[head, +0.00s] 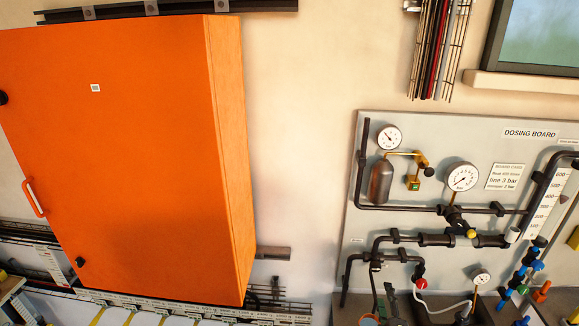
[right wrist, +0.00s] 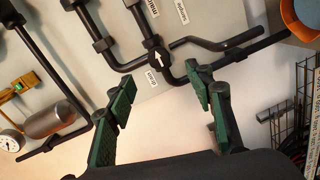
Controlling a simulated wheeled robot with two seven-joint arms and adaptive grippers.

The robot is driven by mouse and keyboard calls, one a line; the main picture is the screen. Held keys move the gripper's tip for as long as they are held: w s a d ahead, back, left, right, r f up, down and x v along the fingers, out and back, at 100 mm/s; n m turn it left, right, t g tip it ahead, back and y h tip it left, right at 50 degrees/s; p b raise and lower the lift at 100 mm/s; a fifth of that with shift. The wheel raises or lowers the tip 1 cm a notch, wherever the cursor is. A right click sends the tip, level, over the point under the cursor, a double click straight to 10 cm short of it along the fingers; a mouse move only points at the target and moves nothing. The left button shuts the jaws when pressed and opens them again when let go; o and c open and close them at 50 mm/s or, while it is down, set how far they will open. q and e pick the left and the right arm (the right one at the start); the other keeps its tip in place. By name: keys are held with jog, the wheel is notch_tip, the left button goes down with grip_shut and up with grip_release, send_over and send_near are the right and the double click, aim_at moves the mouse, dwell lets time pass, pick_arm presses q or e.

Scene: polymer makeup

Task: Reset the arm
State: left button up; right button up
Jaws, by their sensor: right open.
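My right gripper (right wrist: 162,88) shows in the right wrist view. Its green-padded fingers are spread wide with nothing between them. Behind the fingers are the grey board and its black pipes (right wrist: 102,45); I cannot tell how far the fingertips are from them. In the head view, the dosing board (head: 455,135) hangs on the wall at the right, and dark shapes at its bottom edge are too small to tell apart as gripper or pipe. My left gripper is in neither view.
An orange cabinet (head: 120,150) fills the left of the head view. Pressure gauges (head: 460,178) and a metal cylinder (head: 381,181) sit on the board. In the wrist view, an orange and blue round container (right wrist: 300,18) is at the top right, above a wire rack (right wrist: 305,85).

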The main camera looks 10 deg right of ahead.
jog(key=s+d+f+m+g+h, duration=0.1)
jog(key=s+f+m+g, duration=0.25)
jog(key=s+f, duration=0.35)
jog(key=s+d+f+m+g, duration=0.1)
jog(key=s+f+m+g, duration=0.3)
jog(key=s, duration=0.4)
jog(key=s+a+f+m+g+y, duration=0.2)
jog(key=s+a+f+m+g, duration=0.15)
jog(key=s, duration=0.55)
jog(key=s+a+f+m+g+y, duration=0.25)
jog(key=s+a, duration=0.25)
jog(key=s, duration=0.5)
notch_tip(320, 180, down, 38)
jog(key=n+b, duration=0.1)
jog(key=b, duration=0.8)
jog(key=s+f+g+b, duration=0.1)
jog(key=s+f+b, duration=0.3)
jog(key=s+f, duration=0.6)
jog(key=s+f+g+b, duration=0.1)
jog(key=s+f+b, duration=0.3)
jog(key=s+f, duration=0.6)
notch_tip(320, 180, down, 8)
jog(key=shift+s+a+r+n, duration=0.25)
jog(key=shift+s+a+n, duration=0.1)
jog(key=shift+a, duration=0.1)
